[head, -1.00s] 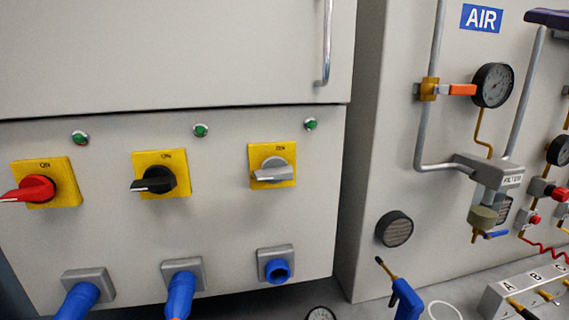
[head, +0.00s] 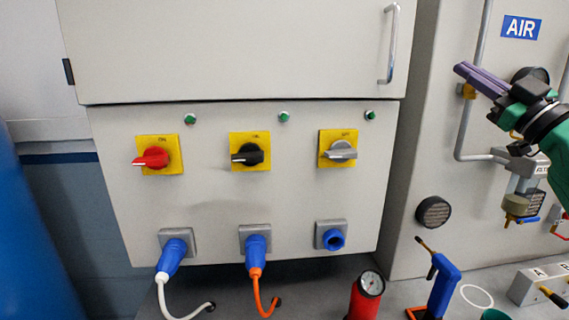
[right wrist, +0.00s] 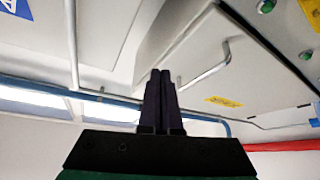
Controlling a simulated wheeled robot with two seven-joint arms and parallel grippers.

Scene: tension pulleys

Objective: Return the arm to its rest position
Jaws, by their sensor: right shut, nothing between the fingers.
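My right gripper (head: 482,80) is in the upper right of the head view, on a green and black arm that comes in from the right edge. Its dark purple fingers lie together with nothing between them and point left. They appear in front of the AIR panel and its pipe, overlapping the valve there. In the right wrist view the closed fingers (right wrist: 160,100) point up, with the cabinet and its handle behind them. My left gripper does not show in any view.
A cabinet has red (head: 152,157), black (head: 248,154) and grey (head: 340,150) switches on yellow plates. Blue plugs (head: 174,257) sit in two sockets; the third socket (head: 332,236) has no cable. A red cylinder with a gauge (head: 370,284) and a blue tool (head: 441,288) stand in front.

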